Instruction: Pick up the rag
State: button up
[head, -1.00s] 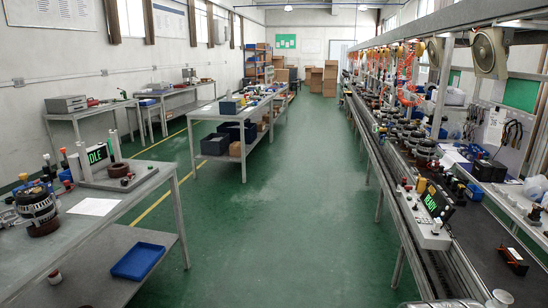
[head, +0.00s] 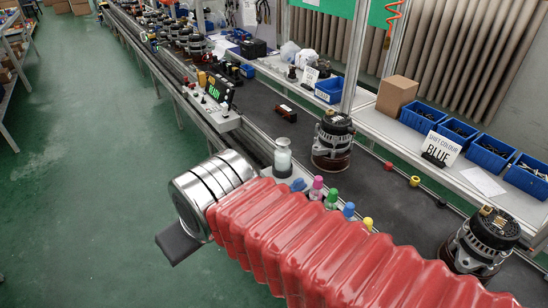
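I cannot make out a rag for certain. A small blue crumpled-looking item (head: 298,185) lies on the bench beside the glass jar, partly behind my arm; it is too small to tell what it is. My arm, in a red bellows sleeve with a silver end, reaches in from the lower right. A dark flat part of my gripper (head: 178,243) shows below the silver end, over the floor left of the bench. Its fingertips are hidden, so I cannot see whether it is open or holds anything.
The dark bench (head: 380,185) carries a glass jar (head: 283,158), several coloured-top bottles, and two alternators (head: 333,140) (head: 482,240). A sign reading BLUE (head: 441,149), blue bins and a cardboard box (head: 397,96) stand on the shelf. Green floor (head: 90,200) at left is clear.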

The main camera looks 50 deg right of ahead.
aim_at(299, 184)
jog(key=z, duration=1.55)
